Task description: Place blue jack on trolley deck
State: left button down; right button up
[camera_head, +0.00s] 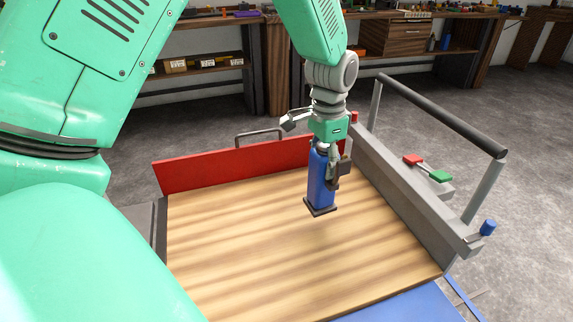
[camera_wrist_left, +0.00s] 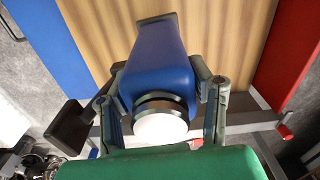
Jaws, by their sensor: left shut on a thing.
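The blue jack (camera_head: 320,181) is upright, with a dark base plate at its foot, over the far right part of the wooden trolley deck (camera_head: 260,250). My left gripper (camera_head: 326,152) comes down from above and is shut on the jack near its top. In the left wrist view the blue jack (camera_wrist_left: 160,70) sits between the two fingers (camera_wrist_left: 163,105), with a pale round cap towards the camera. The deck (camera_wrist_left: 105,25) lies behind it. I cannot tell whether the base plate touches the deck. My right gripper is not in view.
A red board (camera_head: 200,170) stands along the deck's far edge, and a blue panel (camera_head: 410,305) lies at the near edge. A grey side rail with a dark handle bar (camera_head: 440,113) rises on the right, with red and green pads (camera_head: 441,176) beyond it. Most of the deck is bare.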

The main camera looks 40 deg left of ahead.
pick_arm(q)
jog(key=a, duration=0.1)
jog(key=w+a, duration=0.1)
jog(key=a, duration=0.1)
jog(key=shift+w+r+m+b, duration=0.1)
jog(key=shift+w+m+b, duration=0.1)
jog(key=shift+m+b, duration=0.2)
notch_tip(320, 180, down, 10)
jog(key=a+b, duration=0.2)
jog(key=b, duration=0.1)
jog(key=shift+a, duration=0.3)
jog(key=c, duration=0.9)
grip_release()
jog(key=shift+s+d, duration=0.1)
jog(key=shift+d, duration=0.1)
jog(key=shift+o, duration=0.8)
jog(key=shift+d, duration=0.2)
notch_tip(320, 180, up, 12)
jog(key=p, duration=0.3)
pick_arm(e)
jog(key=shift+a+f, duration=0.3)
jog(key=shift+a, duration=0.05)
